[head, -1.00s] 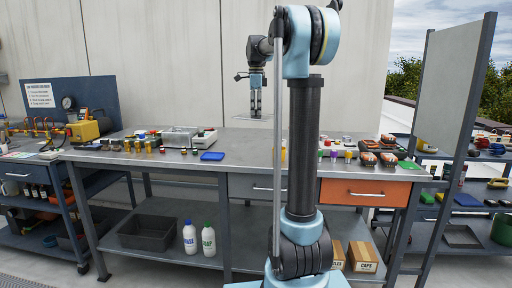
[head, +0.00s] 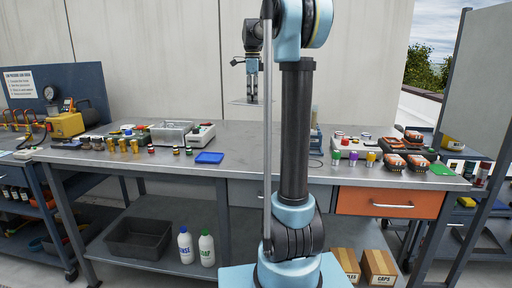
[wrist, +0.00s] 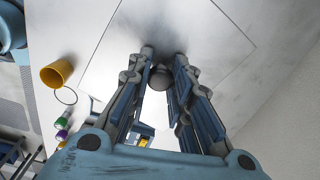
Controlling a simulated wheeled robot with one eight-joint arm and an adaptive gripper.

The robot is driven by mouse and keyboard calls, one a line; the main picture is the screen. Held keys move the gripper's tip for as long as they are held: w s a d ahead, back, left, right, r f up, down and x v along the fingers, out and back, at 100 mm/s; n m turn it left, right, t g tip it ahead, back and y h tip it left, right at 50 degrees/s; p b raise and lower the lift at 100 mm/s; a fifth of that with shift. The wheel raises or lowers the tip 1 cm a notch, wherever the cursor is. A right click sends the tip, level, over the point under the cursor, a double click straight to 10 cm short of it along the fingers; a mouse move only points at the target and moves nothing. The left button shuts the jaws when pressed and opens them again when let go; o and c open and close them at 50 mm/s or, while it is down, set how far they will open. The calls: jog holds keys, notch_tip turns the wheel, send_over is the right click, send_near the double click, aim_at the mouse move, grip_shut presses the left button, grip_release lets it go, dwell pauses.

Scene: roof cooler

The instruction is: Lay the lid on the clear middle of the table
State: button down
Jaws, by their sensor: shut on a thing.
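My gripper (head: 252,96) is shut on the dark knob (wrist: 160,78) of the lid. The lid is a thin, pale, flat plate (head: 240,103) in the head view, held roughly level in the air in front of the wall panels. In the wrist view the lid (wrist: 190,25) is a wide grey sheet beyond the fingers. The grey metal table (head: 255,142) lies below it in the head view. The table's middle is bare, between a blue tray (head: 209,157) on the left and my arm's column. My column hides part of the tabletop.
Left on the table are a clear bin (head: 173,133) and several small jars. On the right are coloured caps, orange-and-black packs (head: 393,163) and a green mat (head: 441,169). A yellow cup (wrist: 57,73) shows in the wrist view, beside the lid's left edge.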

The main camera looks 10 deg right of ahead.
aim_at(256, 103)
jog(key=shift+d, duration=0.15)
jog(key=s+f+n, duration=0.1)
jog(key=f, duration=0.3)
jog(key=s+f+n, duration=0.1)
jog(key=s+f, duration=0.1)
jog(key=f, duration=0.3)
jog(key=s+f+n, duration=0.1)
jog(key=s+f, duration=0.1)
jog(key=f, duration=0.2)
jog(key=shift+d+f, duration=0.15)
jog(key=shift+d, duration=0.1)
jog(key=shift+f, duration=2.3)
jog(key=shift+f, duration=0.1)
jog(key=c, duration=1.4)
grip_release()
jog(key=shift+c, duration=0.2)
notch_tip(256, 103, up, 12)
jog(key=shift+r, duration=0.15)
